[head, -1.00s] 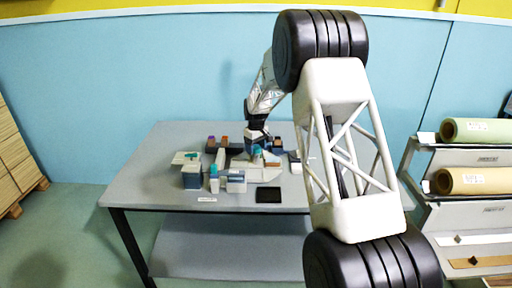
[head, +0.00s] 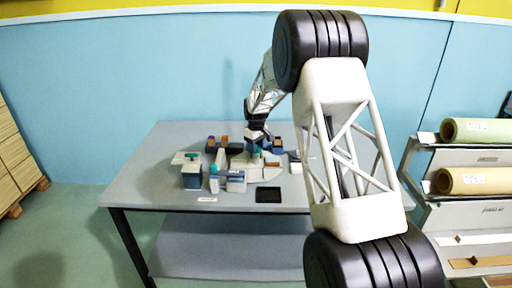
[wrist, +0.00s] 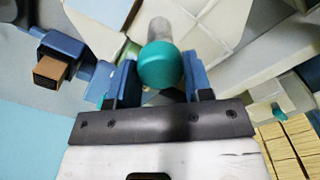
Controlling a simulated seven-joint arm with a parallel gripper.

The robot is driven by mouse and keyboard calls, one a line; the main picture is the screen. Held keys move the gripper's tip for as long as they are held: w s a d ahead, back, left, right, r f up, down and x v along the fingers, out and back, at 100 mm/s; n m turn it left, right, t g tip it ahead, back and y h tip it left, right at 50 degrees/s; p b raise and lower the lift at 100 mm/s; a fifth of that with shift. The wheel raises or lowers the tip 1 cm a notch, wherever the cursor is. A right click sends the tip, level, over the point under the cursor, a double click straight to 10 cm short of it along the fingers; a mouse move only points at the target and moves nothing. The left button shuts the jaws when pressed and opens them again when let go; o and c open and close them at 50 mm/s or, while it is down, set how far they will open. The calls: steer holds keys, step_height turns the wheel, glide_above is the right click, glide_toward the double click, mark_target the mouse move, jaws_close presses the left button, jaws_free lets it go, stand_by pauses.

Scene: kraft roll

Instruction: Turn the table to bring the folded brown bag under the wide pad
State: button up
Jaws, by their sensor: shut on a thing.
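My gripper (wrist: 159,72) has its two blue fingers on either side of a round teal knob (wrist: 160,68) on a pale post, and is shut on it. In the head view my gripper (head: 256,138) reaches down over the middle of the grey table, among the station's pieces. A pale, flat surface (head: 266,174) shows below it; this seems to be the turning table, partly hidden by blocks. A small brown block end (wrist: 50,70) in a blue holder shows at the left of the wrist view. I cannot tell the folded brown bag or the wide pad for certain.
A blue block with a pale top (head: 191,177) and a blue-white box (head: 236,181) stand at the front left of the station. A black flat pad (head: 268,195) lies in front. Paper rolls (head: 474,181) sit on a rack at right. The table's left side is clear.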

steer(key=shift+n, duration=4.5)
steer(key=shift+r+n, duration=0.1)
steer(key=shift+n, duration=4.3)
steer(key=o, duration=1.3)
